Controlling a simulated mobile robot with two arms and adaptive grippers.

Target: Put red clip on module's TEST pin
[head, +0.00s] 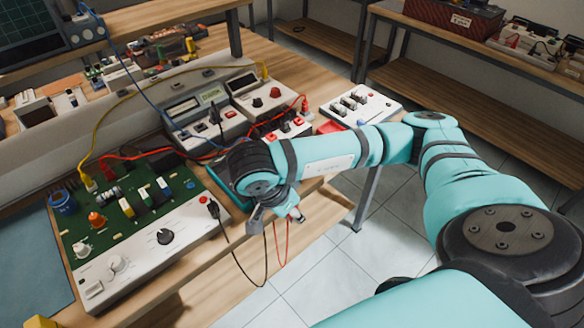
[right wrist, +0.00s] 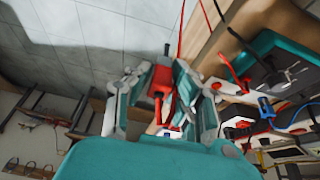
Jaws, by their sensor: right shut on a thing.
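My right gripper (head: 277,211) hangs at the table's front edge in the head view. In the right wrist view the right gripper (right wrist: 157,92) is shut on a red clip (right wrist: 160,82), whose red lead runs up out of view. A module with a green board and white front panel (head: 150,262) lies on the table, left of my gripper and apart from it. A black clip (head: 213,209) sits at that panel's right end, with a black lead hanging down. I cannot make out the TEST pin. My left gripper is not in view.
A teal-edged meter (right wrist: 280,48) with plugged leads is beside my gripper, partly hidden by my arm in the head view. Bench instruments (head: 205,115) and a white switch box (head: 360,104) stand behind. Yellow, red and blue leads cross the table. Tiled floor (head: 320,262) is open in front.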

